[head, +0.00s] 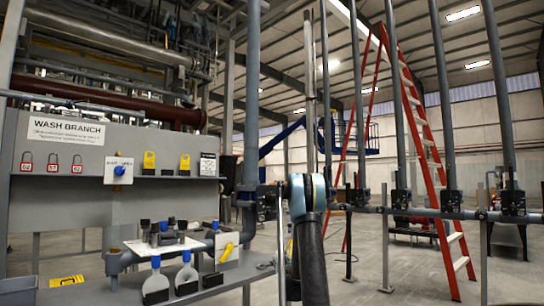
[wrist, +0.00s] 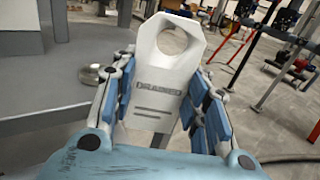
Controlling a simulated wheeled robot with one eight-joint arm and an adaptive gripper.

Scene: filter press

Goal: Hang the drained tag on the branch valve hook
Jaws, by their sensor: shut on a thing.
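The drained tag (wrist: 158,92) is a white plate with a large round hole at its top and the word DRAINED on its face. In the wrist view it stands upright between the blue-padded fingers of my gripper (wrist: 162,72), which is shut on it. In the head view my arm rises at centre right, and I cannot make out the gripper or tag there. A grey pipe assembly (head: 165,254) with a yellow lever (head: 227,252) sits low on the wash branch station, left of my arm. I cannot pick out the branch valve hook in either view.
Blue-necked items (head: 187,275) stand on the grey bench. A pipe rail (head: 440,213) and a red ladder (head: 425,130) stand right. Grey floor shows beyond.

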